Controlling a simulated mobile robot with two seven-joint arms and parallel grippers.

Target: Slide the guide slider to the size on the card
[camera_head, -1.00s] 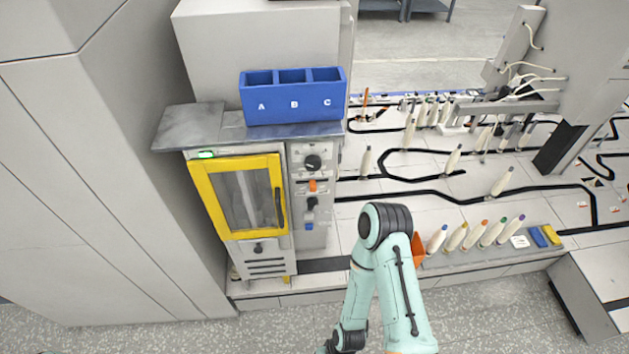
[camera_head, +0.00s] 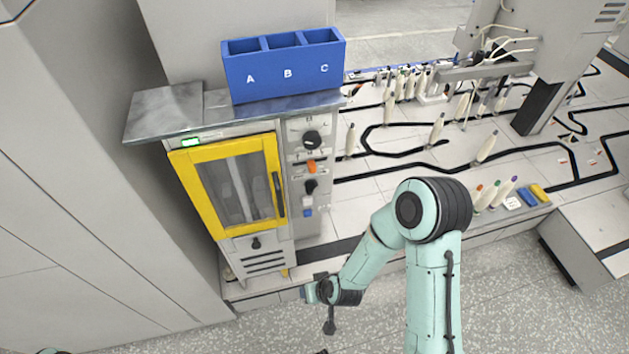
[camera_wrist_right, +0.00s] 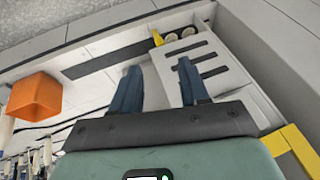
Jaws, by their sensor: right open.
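The control panel (camera_head: 308,185) beside the yellow-framed door carries a black knob (camera_head: 312,140), an orange piece (camera_head: 312,167) and a lower black knob (camera_head: 311,187). I cannot tell for sure which of these is the guide slider. A small white card (camera_head: 513,203) lies on the front ledge at the right; its print is too small to read. My right arm reaches left, its wrist in front of and below the cabinet. In the right wrist view my right gripper (camera_wrist_right: 158,88) is open and empty, pointing toward the slotted lower cabinet front, apart from it. My left gripper is out of view.
The yellow-framed door (camera_head: 230,187) is shut. A blue bin (camera_head: 285,75) marked A, B, C stands above it. An orange container (camera_wrist_right: 35,97) is at left in the right wrist view. Several bobbins stand on the tracks. Open floor (camera_head: 480,300) lies in front.

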